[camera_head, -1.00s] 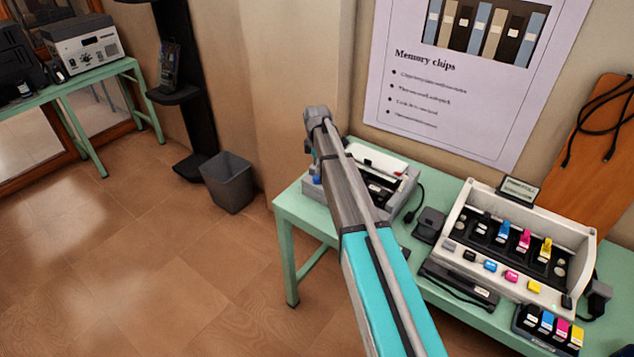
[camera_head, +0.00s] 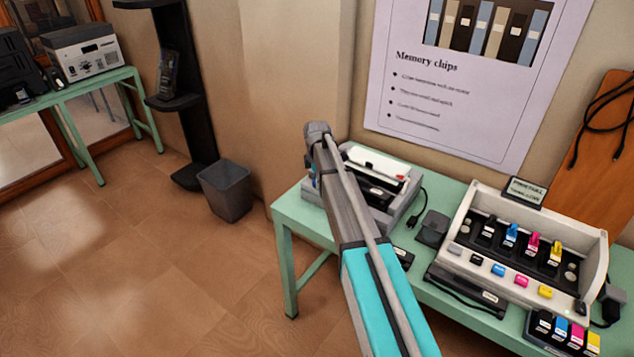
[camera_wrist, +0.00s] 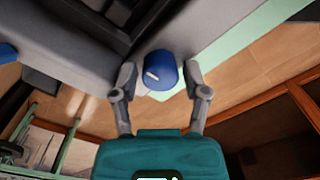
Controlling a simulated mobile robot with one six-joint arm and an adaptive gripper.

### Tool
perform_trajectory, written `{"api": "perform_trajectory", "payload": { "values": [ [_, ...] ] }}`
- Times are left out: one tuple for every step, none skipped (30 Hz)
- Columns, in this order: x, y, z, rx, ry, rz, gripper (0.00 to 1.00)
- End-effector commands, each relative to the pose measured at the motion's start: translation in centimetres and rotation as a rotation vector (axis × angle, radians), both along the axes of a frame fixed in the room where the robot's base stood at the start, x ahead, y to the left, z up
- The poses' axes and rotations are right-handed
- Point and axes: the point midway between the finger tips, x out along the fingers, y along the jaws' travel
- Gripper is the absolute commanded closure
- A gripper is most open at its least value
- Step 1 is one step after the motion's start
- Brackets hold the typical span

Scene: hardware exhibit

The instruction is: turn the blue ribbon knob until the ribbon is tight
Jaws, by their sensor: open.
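The blue ribbon knob (camera_wrist: 160,70), round with a white mark on its face, shows in the wrist view on the side of a grey machine (camera_wrist: 75,45). My gripper (camera_wrist: 160,78) is open, with one finger on each side of the knob; I cannot tell whether either finger touches it. In the head view the grey machine (camera_head: 405,205) stands at the left end of the green table (camera_head: 300,215). My arm covers part of it, and the knob is hidden there. The ribbon cannot be made out.
A printer with coloured cartridges (camera_head: 590,245) stands to the right on the same table. A plug and cable (camera_head: 417,212) lie between the two machines. A grey waste bin (camera_head: 226,190) stands on the floor to the left, where the floor is mostly clear.

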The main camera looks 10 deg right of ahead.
Motion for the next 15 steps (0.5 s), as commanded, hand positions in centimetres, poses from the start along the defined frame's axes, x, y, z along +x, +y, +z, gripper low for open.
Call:
{"api": "perform_trajectory", "payload": {
  "values": [
    [0.00,0.00,0.01,0.000,0.000,0.000,0.41],
    [0.00,0.00,0.02,0.000,0.000,0.000,0.41],
    [0.00,0.00,0.02,0.000,0.000,0.000,0.41],
    [0.00,0.00,0.02,0.000,0.000,0.000,0.41],
    [0.00,0.00,0.02,0.000,0.000,0.000,0.41],
    [0.00,0.00,0.02,0.000,0.000,0.000,0.43],
    [0.00,0.00,0.02,0.000,0.000,0.000,0.48],
    [0.00,0.00,0.02,0.000,0.000,0.000,0.54],
    [0.00,0.00,0.02,0.000,0.000,0.000,0.61],
    [0.00,0.00,0.02,0.000,0.000,0.000,0.67],
    [0.00,0.00,0.02,0.000,0.000,0.000,0.72],
    [0.00,0.00,0.02,0.000,0.000,0.000,0.80],
    [0.01,0.00,0.02,0.000,0.000,0.000,0.85],
    [0.01,0.00,0.02,0.000,0.000,0.000,0.91],
    [0.01,0.00,0.02,0.000,0.000,0.000,0.98]
  ]
}}
